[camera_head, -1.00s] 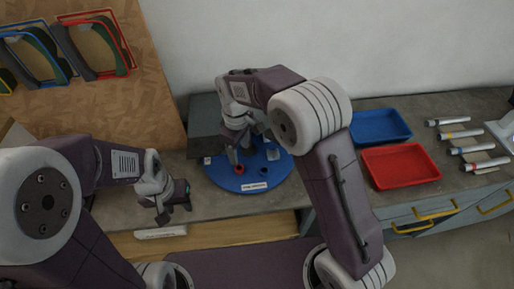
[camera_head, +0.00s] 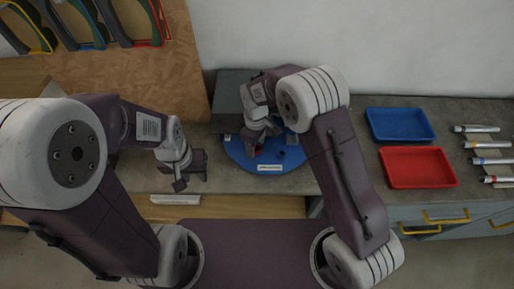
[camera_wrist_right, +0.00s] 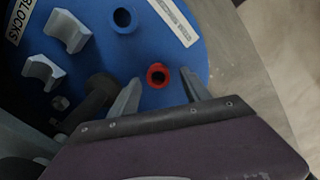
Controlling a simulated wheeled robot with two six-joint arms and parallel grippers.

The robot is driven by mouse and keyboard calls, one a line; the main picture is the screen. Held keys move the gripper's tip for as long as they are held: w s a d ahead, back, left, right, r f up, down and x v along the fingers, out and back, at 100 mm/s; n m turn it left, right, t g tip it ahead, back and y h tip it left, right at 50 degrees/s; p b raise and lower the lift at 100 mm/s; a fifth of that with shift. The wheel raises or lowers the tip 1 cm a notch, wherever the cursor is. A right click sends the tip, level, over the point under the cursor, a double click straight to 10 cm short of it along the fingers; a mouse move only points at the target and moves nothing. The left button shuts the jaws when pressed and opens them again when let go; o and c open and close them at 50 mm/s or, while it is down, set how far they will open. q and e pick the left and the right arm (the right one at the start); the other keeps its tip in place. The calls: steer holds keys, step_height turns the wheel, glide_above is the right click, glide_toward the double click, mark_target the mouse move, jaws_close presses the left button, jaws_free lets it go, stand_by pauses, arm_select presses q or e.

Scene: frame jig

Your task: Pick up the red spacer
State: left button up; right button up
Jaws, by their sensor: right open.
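The red spacer (camera_wrist_right: 157,76) is a short red ring with a dark hole, on the blue round board (camera_wrist_right: 190,55) in the right wrist view. My right gripper (camera_wrist_right: 160,86) is open, with one finger to each side of the spacer in that view. I cannot tell whether the fingers touch it. In the head view my right gripper (camera_head: 254,148) is over the left part of the blue board (camera_head: 236,153) and mostly hides the spacer. My left gripper (camera_head: 191,181) hangs empty over the bench's front edge, left of the board, its fingers apart.
A blue spacer (camera_wrist_right: 123,17) and two grey notched blocks (camera_wrist_right: 66,30) are also on the board. A grey box (camera_head: 228,92) stands behind it. A blue tray (camera_head: 400,125) and a red tray (camera_head: 418,168) lie to the right, with several marker-like sticks (camera_head: 485,144) beyond.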

mark_target(256, 147)
steer(key=shift+w+d+f, duration=0.1)
steer(key=shift+f, duration=0.05)
steer(key=c, duration=0.8)
jaws_close()
steer(key=shift+r, duration=0.55)
step_height(256, 147, up, 3)
steer(key=shift+b, duration=0.45)
steer(key=s+d+r+b, duration=0.2)
steer(key=s+d+r, duration=0.2)
steer(key=s+r, duration=0.3)
steer(key=s, duration=0.4)
